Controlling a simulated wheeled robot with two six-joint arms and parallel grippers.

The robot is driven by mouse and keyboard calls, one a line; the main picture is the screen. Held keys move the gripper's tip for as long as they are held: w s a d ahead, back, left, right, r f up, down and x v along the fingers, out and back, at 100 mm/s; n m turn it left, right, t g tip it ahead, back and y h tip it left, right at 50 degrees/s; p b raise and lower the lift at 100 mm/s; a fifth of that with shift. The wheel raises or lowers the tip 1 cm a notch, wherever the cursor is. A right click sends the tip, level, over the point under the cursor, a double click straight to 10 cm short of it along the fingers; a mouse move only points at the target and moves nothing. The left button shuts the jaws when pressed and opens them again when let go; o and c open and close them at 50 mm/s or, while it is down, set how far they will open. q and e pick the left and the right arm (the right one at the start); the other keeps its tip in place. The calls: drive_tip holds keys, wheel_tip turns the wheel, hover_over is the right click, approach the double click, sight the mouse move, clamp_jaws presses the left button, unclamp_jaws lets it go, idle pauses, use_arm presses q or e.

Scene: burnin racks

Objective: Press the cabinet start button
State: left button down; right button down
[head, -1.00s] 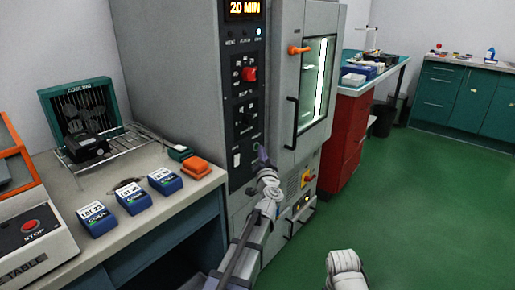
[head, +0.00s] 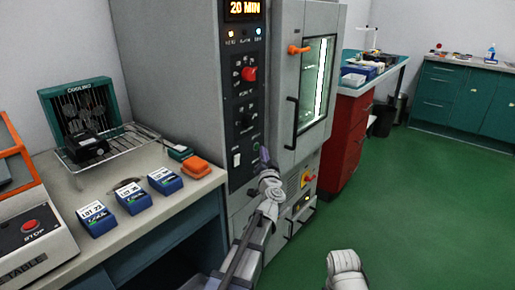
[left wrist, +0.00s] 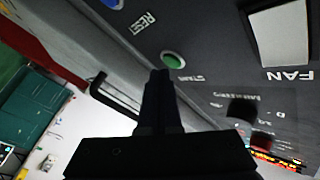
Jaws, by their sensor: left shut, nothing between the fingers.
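The grey cabinet (head: 170,60) stands in the middle of the head view with a dark control panel (head: 243,105). The green start button (left wrist: 173,60) shows in the left wrist view, between the RESET and START labels. My left gripper (left wrist: 161,76) is shut and empty, its fingertips just beside the button's lower edge in that view; I cannot tell whether they touch it. In the head view the left gripper (head: 264,156) is at the panel's lower right and largely covers the button area. My right arm shows at the bottom; its gripper is out of view.
The cabinet's door handle (head: 291,122) is right of the panel. Green floor is clear at right.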

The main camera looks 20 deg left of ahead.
use_arm(q)
drive_tip(key=shift+s+d, duration=0.1)
drive_tip(key=shift+d, duration=0.15)
drive_tip(key=shift+s+d, duration=0.3)
drive_tip(key=shift+d, duration=0.5)
drive_tip(key=shift+s+d, duration=0.25)
drive_tip(key=shift+d, duration=0.5)
drive_tip(key=shift+s+d, duration=0.3)
drive_tip(key=shift+d, duration=0.5)
